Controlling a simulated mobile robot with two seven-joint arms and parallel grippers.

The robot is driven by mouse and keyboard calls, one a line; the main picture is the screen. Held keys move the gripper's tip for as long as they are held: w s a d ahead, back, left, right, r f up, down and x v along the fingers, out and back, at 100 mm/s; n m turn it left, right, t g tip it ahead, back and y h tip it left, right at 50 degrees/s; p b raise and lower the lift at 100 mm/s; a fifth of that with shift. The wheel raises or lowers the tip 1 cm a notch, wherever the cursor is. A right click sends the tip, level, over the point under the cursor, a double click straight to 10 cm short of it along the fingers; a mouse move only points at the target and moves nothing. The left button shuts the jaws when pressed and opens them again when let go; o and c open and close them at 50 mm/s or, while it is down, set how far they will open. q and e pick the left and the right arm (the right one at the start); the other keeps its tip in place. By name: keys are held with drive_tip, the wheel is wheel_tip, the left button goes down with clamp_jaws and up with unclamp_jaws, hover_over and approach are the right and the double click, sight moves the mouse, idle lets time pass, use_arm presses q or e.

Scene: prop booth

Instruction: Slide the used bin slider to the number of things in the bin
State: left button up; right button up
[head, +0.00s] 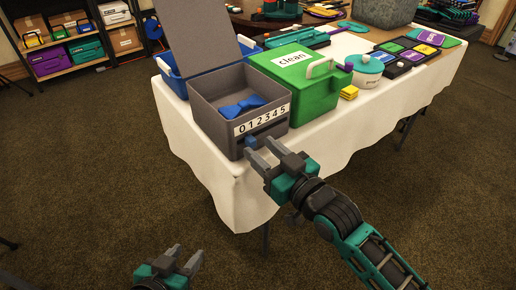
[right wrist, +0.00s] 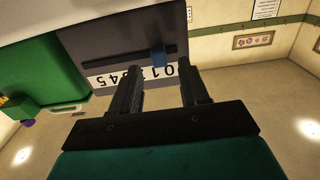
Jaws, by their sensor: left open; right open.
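The grey bin (head: 211,125) stands with its lid (head: 205,40) up at the table's near left corner. Blue bow-shaped fabric (head: 240,107) lies inside; I cannot tell if it is one piece or more. A white strip with digits 0 to 5 (head: 262,119) is on its front. The blue slider knob (head: 251,141) is below the strip, near the 0 and 1 end; it also shows in the right wrist view (right wrist: 158,57). My right gripper (head: 260,149) is open just in front of the knob, not closed on it. My left gripper (head: 183,258) is open and empty, low, off the table.
A green box (head: 315,95) marked "clean" stands right of the grey bin. A blue crate (head: 172,80) is behind the bin. The white tablecloth (head: 240,195) hangs over the table's front edge.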

sight(251, 142)
drive_tip(key=shift+x, duration=1.2)
clamp_jaws()
